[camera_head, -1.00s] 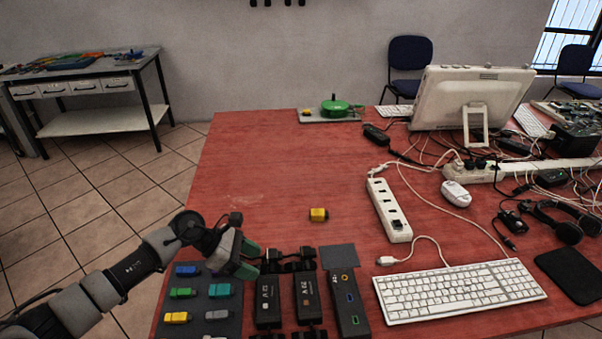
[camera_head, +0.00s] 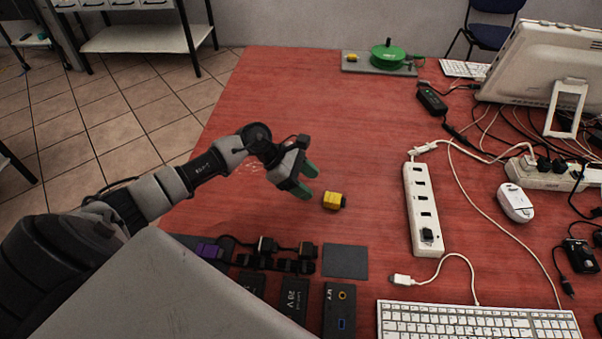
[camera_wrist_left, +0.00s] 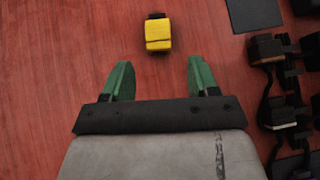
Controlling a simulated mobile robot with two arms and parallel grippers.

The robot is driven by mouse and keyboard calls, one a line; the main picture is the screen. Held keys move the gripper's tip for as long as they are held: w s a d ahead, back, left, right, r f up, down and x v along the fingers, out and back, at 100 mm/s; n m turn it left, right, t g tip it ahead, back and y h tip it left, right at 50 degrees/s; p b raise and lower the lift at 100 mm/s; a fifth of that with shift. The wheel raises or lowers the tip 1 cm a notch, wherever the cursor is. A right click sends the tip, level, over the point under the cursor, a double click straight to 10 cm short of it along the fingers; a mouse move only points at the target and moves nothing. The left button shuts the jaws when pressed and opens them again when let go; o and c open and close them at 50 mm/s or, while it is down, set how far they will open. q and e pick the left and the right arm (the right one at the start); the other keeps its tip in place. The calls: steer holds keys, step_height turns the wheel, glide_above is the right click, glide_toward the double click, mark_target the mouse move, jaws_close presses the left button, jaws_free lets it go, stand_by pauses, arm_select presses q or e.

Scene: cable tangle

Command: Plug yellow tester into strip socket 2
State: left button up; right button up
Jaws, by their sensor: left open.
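The yellow tester (camera_head: 333,200) is a small yellow block with a dark end, lying on the red table. It also shows in the left wrist view (camera_wrist_left: 158,36), ahead of the fingertips and roughly between their lines. The white power strip (camera_head: 409,215) lies to the right of the tester, with several sockets in a row and a dark plug in its near end. My left gripper (camera_head: 309,180) is open and empty, its green fingers just left of the tester and apart from it. In the left wrist view the open fingers (camera_wrist_left: 159,80) show nothing between them. My right gripper is not seen.
Black adapters (camera_head: 288,295) and a dark grey square (camera_head: 346,261) lie at the near side. A keyboard (camera_head: 470,320), mouse (camera_head: 515,202) and loose white cables are at the right. A green reel (camera_head: 388,55) stands far back. Bare table lies between tester and strip.

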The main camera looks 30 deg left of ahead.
mark_target(327, 196)
arm_select(q)
steer(key=b+x, duration=0.1)
steer(key=x, duration=0.2)
steer(key=shift+w+d+f, duration=0.1)
steer(key=shift+w+f, duration=0.1)
steer(key=shift+f, duration=0.15)
steer(key=shift+b+x, duration=0.95)
steer(key=shift+x, duration=0.3)
steer(key=shift+r, duration=0.1)
steer(key=c, duration=1)
steer(key=shift+r+p, duration=2.05)
steer(key=shift+r, duration=1.5)
